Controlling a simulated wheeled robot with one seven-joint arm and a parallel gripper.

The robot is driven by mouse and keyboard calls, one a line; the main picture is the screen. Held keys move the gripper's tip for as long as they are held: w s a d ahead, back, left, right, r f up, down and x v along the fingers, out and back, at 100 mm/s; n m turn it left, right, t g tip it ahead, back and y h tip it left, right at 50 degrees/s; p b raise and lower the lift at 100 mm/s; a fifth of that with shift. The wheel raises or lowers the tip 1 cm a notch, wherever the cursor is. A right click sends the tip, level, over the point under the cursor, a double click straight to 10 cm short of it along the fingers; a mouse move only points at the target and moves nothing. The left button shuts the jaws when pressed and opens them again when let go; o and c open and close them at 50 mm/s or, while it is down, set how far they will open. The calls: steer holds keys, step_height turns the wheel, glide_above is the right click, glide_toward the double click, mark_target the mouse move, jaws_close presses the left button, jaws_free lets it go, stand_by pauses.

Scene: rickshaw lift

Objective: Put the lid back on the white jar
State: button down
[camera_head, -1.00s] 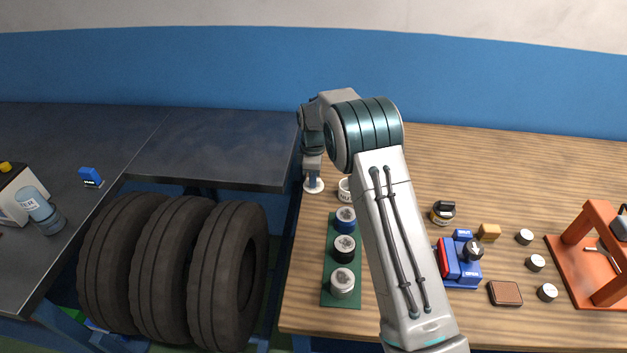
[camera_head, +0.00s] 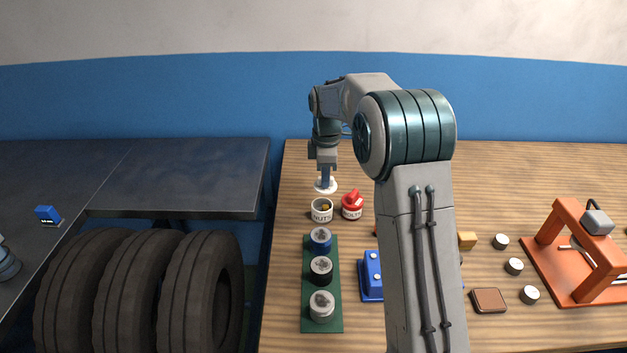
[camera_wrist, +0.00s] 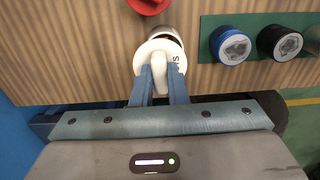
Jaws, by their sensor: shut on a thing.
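The white jar (camera_head: 321,213), lettered NUTS, stands open on the wooden bench with something yellowish inside. My gripper (camera_head: 325,172) is shut on the knob of the white lid (camera_head: 326,187), holding it just behind the jar in the head view. In the wrist view the gripper's blue fingers (camera_wrist: 160,84) clasp the upright knob. The lid (camera_wrist: 148,58) covers part of the jar (camera_wrist: 173,37) there, and some of the jar's mouth shows past it. I cannot tell how high the lid is above the bench.
A red-lidded jar (camera_head: 352,206) stands close right of the white jar. A green strip (camera_head: 335,327) with blue, black and grey jars lies in front. Blue blocks (camera_head: 372,278) and an orange frame (camera_head: 560,230) are farther right. Tyres (camera_head: 205,290) stand left of the bench.

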mark_target(322, 193)
steer(key=shift+s+a+r+p, duration=0.15)
steer(key=shift+r+p, duration=0.4)
steer(key=shift+p, duration=0.4)
steer(key=shift+s+a+r+p, duration=0.1)
steer(key=shift+a+r+p, duration=0.05)
steer(key=shift+p, duration=0.8)
steer(key=shift+a+f+b, duration=0.1)
steer(key=shift+f+b, duration=1.7)
steer(key=shift+f, duration=0.8)
steer(key=shift+f+b, duration=0.4)
steer(key=shift+f, duration=0.4)
steer(key=shift+f, duration=0.15)
steer(key=c, duration=0.9)
jaws_free()
steer(key=shift+o, duration=0.2)
steer(key=shift+p, duration=0.3)
